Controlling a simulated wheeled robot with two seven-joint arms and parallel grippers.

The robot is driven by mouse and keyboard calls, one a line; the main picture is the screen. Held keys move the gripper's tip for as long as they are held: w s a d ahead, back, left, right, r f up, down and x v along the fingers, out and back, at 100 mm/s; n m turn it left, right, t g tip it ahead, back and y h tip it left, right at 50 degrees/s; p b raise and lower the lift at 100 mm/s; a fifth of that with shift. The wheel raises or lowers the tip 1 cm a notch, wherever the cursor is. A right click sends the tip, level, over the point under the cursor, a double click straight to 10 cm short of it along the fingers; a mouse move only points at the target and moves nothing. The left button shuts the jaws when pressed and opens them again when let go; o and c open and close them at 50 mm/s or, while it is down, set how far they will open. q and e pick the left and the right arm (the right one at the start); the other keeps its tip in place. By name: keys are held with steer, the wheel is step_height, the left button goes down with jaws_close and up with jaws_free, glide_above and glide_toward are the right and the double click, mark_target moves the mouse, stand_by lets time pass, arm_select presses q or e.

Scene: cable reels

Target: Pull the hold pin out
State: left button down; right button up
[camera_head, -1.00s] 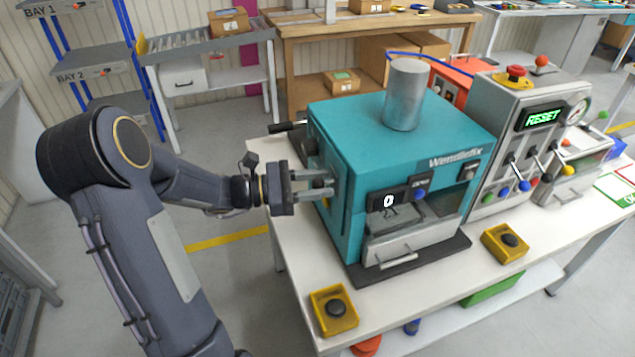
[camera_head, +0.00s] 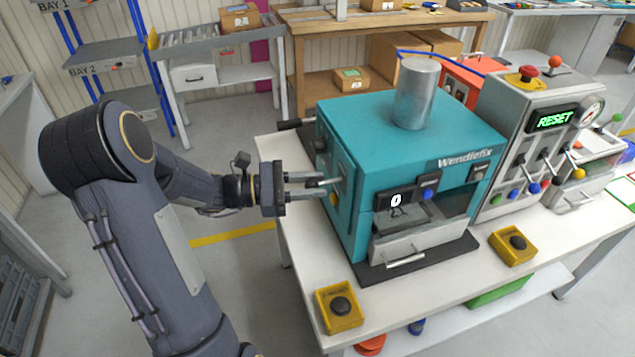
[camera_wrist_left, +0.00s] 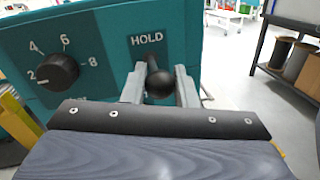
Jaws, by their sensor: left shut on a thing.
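The hold pin (camera_wrist_left: 159,84) has a black ball knob and sits below the HOLD label on the teal machine's side. In the left wrist view my left gripper (camera_wrist_left: 160,90) has one finger on each side of the knob, shut on it. In the head view my left gripper (camera_head: 325,187) reaches the left side of the teal Wendlefix machine (camera_head: 385,115); the pin is small there and mostly hidden by the fingers. My right gripper is not in view.
A dial (camera_wrist_left: 58,72) numbered 2 to 8 is left of the pin. A grey control box (camera_head: 515,130) showing RESET stands right of the machine. Yellow button boxes (camera_head: 338,306) sit on the white table's front.

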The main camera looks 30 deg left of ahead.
arm_select(q)
steer(key=c, duration=1.5)
jaws_free()
steer(key=shift+s+a, duration=0.1)
steer(key=shift+a, duration=0.05)
steer(key=shift+o, duration=0.2)
steer(key=b+v, duration=0.1)
steer(key=v, duration=0.7)
steer(key=s+d+r+m+g+y, duration=0.1)
steer(key=s+d+m+g, duration=0.25)
steer(key=d, duration=0.25)
steer(key=s+d+m+g, duration=0.2)
steer(key=d+m, duration=0.2)
steer(key=d, duration=0.2)
steer(key=s+d+f+m+y, duration=0.1)
steer(key=s+f+m+y, duration=0.1)
steer(key=s+m+y, duration=0.2)
steer(key=s+d+f+m+y, duration=0.2)
steer(key=s+m+y, duration=0.3)
steer(key=m, duration=0.5)
steer(key=shift+s+d, duration=0.3)
